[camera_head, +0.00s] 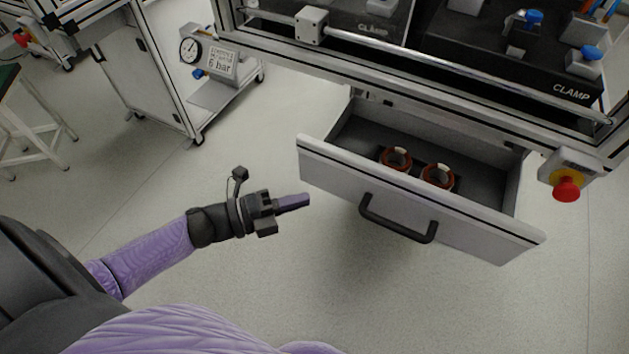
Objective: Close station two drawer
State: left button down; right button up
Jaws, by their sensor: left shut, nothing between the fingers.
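The drawer (420,199) under the workstation is pulled open, with its pale front panel toward me. A dark bar handle (397,225) is fixed to the front panel. Two copper-coloured stators (396,159) (438,176) stand inside on the dark drawer floor. My left gripper (307,199) is shut and empty, to the left of the handle and close to the drawer front's left end in the picture; whether it touches the panel cannot be told. My right gripper is not in view.
The workstation (430,68) with clamp fixtures stands above the drawer. A red emergency stop button (566,189) sits on its right corner. A cart (150,80) with a gauge (190,49) stands at upper left. Floor around the drawer is clear.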

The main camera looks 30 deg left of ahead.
aim_at(330, 177)
pick_arm(q)
jog(key=w, duration=0.1)
jog(key=w+b, duration=0.1)
jog(key=w, duration=0.2)
jog(key=shift+d+f+b, duration=0.1)
jog(key=shift+d+b, duration=0.2)
jog(key=shift+w, duration=0.3)
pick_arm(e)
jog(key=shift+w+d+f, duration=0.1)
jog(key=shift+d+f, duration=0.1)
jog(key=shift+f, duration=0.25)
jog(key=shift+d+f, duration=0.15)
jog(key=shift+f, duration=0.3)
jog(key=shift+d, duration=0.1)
pick_arm(q)
jog(key=shift+w, duration=0.2)
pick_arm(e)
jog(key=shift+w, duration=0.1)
